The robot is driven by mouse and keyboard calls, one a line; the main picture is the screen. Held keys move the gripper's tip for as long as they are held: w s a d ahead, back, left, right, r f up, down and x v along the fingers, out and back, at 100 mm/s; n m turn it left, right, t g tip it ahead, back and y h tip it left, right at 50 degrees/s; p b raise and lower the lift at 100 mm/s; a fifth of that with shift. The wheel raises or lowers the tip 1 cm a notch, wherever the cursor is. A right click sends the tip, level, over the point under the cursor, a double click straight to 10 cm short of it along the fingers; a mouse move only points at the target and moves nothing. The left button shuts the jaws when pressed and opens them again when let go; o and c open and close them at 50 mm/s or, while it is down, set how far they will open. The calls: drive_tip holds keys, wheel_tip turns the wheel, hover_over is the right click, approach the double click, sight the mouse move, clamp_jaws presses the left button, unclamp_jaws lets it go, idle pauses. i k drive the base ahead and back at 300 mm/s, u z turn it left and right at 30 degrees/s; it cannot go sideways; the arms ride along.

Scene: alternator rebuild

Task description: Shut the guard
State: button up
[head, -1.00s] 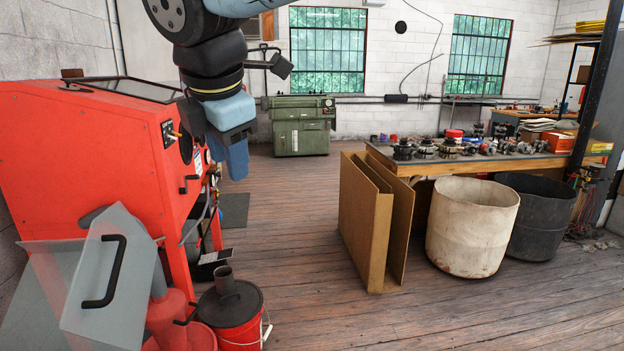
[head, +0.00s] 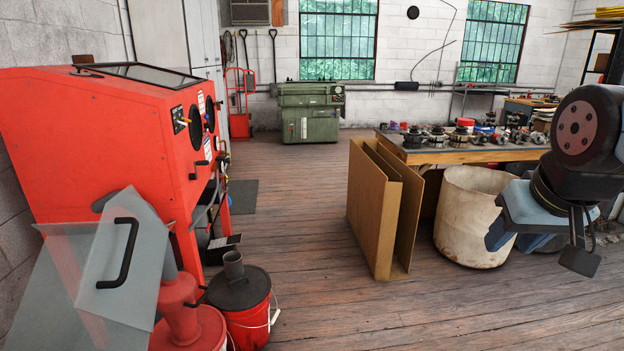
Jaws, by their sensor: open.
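The guard (head: 103,268) is a clear, greyish panel with a black bar handle (head: 124,252), at the lower left of the head view. It stands tilted in front of the red cabinet, beside another clear sheet (head: 48,290). I cannot tell from this view how far open it stands.
A red cabinet (head: 100,140) stands at the left, with a red bucket (head: 245,320) before it. Cardboard sheets (head: 370,215), a pale bin (head: 465,220) and a workbench (head: 470,156) with parts stand at the right. The wooden floor between is clear.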

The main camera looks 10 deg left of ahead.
sight(123, 276)
drive_tip(key=k, duration=1)
drive_tip(key=z, duration=0.55)
drive_tip(key=i, duration=1.3)
drive_tip(key=u, duration=1.75)
drive_tip(key=i, duration=0.2)
drive_tip(key=u, duration=1.8)
